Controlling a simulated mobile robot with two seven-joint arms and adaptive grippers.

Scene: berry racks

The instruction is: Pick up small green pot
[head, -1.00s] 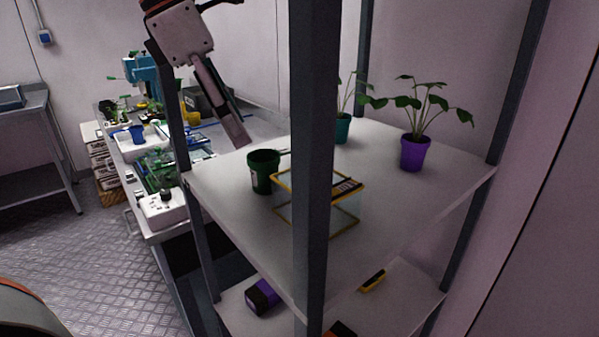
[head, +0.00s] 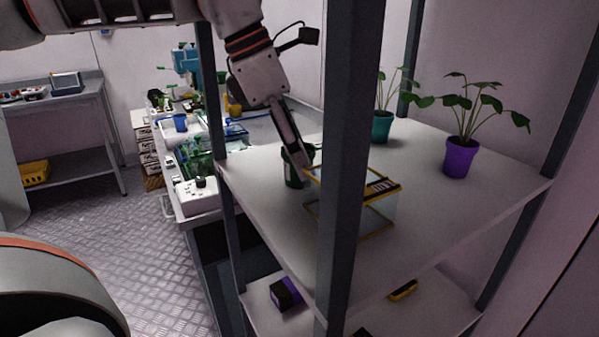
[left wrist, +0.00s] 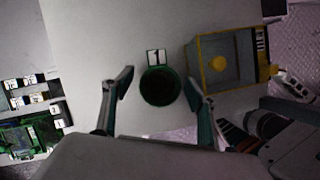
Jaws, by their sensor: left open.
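The small dark green pot (head: 294,168) stands upright on the upper shelf of the rack, partly covered by my left gripper in the head view. In the left wrist view the green pot (left wrist: 160,86) shows from above, dark inside, with a white label marked 1 beside its rim. My left gripper (head: 302,160) reaches down over the shelf at the pot. In the left wrist view its two fingers (left wrist: 158,90) are open, one on each side of the pot, with gaps to it. My right gripper is not in view.
A yellow-framed clear box (head: 352,205) stands close to the right of the pot. A dark rack post (head: 345,150) rises in front of it. A teal pot (head: 382,127) and a purple pot (head: 459,158) with plants stand farther back. The shelf's right front is clear.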

